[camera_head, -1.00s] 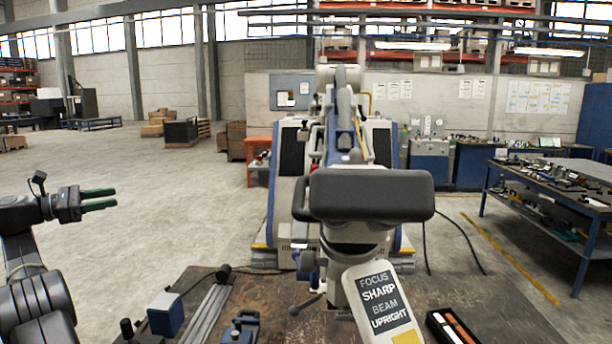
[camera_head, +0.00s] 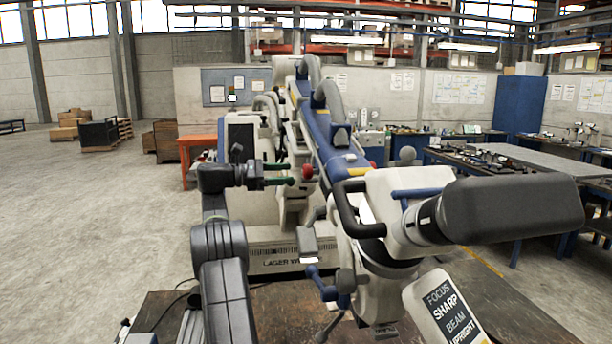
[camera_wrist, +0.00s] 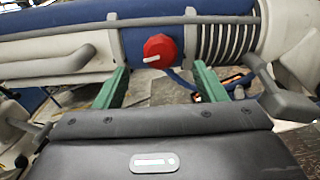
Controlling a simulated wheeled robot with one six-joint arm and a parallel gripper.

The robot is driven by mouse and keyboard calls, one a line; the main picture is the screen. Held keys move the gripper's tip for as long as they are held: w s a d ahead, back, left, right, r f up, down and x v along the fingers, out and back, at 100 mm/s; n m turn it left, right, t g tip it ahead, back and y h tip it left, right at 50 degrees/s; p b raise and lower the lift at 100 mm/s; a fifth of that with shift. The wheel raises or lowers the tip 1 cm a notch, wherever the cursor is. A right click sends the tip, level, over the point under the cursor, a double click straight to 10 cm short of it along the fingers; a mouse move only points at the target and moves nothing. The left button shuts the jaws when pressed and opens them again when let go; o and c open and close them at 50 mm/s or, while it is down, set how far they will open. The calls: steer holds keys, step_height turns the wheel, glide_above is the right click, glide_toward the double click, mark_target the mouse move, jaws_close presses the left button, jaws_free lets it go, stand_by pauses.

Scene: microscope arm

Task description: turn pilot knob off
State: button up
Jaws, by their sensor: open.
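The red pilot knob (camera_wrist: 160,50) sits on a blue section of a tube in the wrist view. A white pointer mark on it points to the left. In the head view a red knob (camera_head: 307,172) shows on the microscope arm (camera_head: 335,150), just right of my gripper's tips. My gripper (camera_head: 288,174) is open and empty, with green fingers apart. In the wrist view its fingers (camera_wrist: 160,74) stand left and right of the knob's line, below it in the picture. Neither finger visibly touches the knob.
A black handle loop (camera_head: 355,210) and the big dark eyepiece head (camera_head: 510,208) stand right of my gripper. A lever (camera_wrist: 275,90) juts in at the wrist view's right. A workbench (camera_head: 260,315) lies below. Open floor (camera_head: 110,220) is at the left.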

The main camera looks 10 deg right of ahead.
mark_target(303, 172)
steer(key=d, duration=0.7)
steer(key=c, duration=1)
